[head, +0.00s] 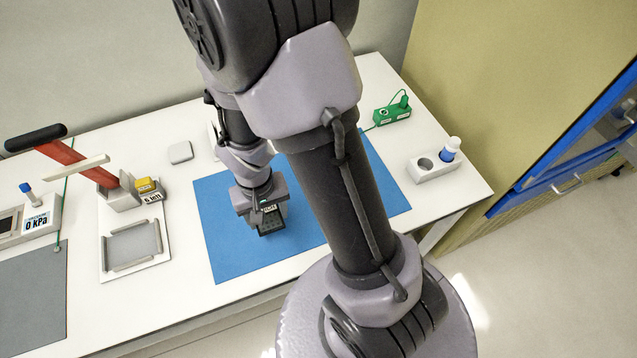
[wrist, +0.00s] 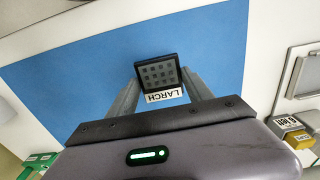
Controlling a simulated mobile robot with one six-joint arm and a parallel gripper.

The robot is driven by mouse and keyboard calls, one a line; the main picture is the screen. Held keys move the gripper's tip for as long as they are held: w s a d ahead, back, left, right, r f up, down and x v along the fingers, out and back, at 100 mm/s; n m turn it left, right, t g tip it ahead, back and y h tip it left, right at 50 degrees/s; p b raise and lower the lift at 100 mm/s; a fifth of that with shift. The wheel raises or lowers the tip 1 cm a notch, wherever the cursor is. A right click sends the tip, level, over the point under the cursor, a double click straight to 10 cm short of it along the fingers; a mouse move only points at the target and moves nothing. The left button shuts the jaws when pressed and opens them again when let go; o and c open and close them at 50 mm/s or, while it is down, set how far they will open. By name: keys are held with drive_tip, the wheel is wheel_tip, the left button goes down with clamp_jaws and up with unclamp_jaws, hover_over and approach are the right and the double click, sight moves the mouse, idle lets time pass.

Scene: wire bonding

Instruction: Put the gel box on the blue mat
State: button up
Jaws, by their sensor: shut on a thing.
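The gel box is a small dark box with a grid of cells and a white label reading LARCH. In the wrist view the gel box (wrist: 157,72) sits between the two fingers of my gripper (wrist: 163,84), which is shut on it. In the head view the gel box (head: 271,223) shows below my gripper (head: 267,208), over the blue mat (head: 224,253). The blue mat also fills much of the wrist view (wrist: 75,80). I cannot tell whether the box touches the mat or hangs just above it.
Left of the mat are a white plate with a grey recess (head: 135,246), a red-armed lever tool (head: 80,162) and small labelled boxes (head: 148,188). A green box (head: 392,113) and a white holder with a blue-capped bottle (head: 434,168) stand right. The mat's left part is clear.

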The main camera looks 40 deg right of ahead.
drive_tip(key=w+d, duration=0.1)
drive_tip(key=d, duration=0.2)
drive_tip(key=w+d+f+b, duration=0.1)
drive_tip(key=d, duration=0.3)
drive_tip(key=w+d, duration=0.2)
drive_tip(key=d, duration=0.2)
drive_tip(key=shift+f+b, duration=0.2)
drive_tip(key=shift+b, duration=0.1)
wheel_tip(320, 180, down, 4)
drive_tip(key=shift+d+r+b, duration=0.1)
drive_tip(key=shift+d+b, duration=0.05)
drive_tip(key=shift+b, duration=0.9)
drive_tip(key=shift+r, duration=0.2)
drive_tip(key=shift+f, duration=0.1)
drive_tip(key=o, duration=1.4)
drive_tip(key=shift+c, duration=0.2)
